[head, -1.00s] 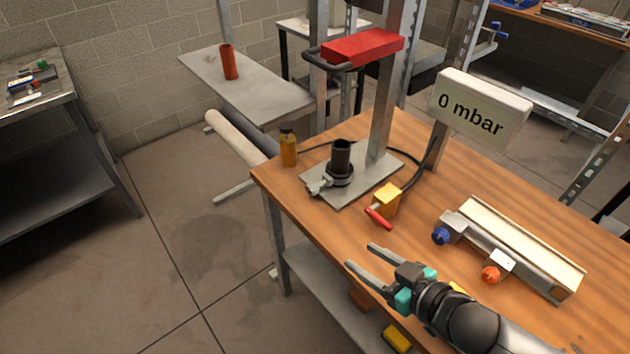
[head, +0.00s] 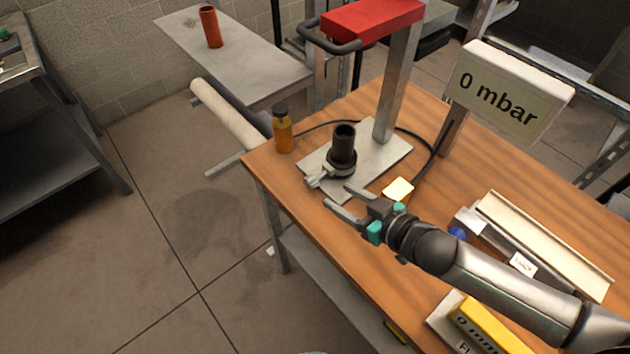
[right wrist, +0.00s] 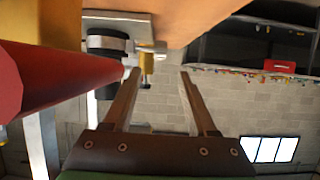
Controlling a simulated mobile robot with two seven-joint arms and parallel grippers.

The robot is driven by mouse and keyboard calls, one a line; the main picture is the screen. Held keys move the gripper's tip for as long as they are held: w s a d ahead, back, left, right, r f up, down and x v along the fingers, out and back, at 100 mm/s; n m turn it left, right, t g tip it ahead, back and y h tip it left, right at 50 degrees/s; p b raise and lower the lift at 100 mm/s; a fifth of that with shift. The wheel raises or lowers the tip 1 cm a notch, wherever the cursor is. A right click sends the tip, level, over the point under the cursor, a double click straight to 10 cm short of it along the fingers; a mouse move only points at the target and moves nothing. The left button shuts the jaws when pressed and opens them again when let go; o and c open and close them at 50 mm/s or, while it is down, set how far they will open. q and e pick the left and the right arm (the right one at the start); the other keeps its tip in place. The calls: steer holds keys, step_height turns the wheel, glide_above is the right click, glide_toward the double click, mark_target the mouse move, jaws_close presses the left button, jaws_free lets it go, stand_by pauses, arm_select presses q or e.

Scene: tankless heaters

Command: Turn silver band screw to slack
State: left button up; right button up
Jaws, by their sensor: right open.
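A black upright tube (head: 343,145) stands on a grey metal plate on the bench, and it shows upside down in the right wrist view (right wrist: 106,65). The silver band with its screw (head: 317,180) sits low on the tube's near left side. Whether a finger touches the screw cannot be told. My left gripper is not in view.
An amber bottle (head: 283,132) stands behind left. A red-topped post (head: 392,80) and a "0 mbar" display (head: 510,92) stand behind.

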mark_target(314, 182)
steer(key=b+x, duration=0.1)
steer(key=x, duration=0.7)
steer(key=shift+a, duration=0.1)
steer(key=shift+x, duration=0.8)
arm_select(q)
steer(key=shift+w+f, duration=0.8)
arm_select(e)
steer(key=shift+w, duration=0.1)
jaws_close()
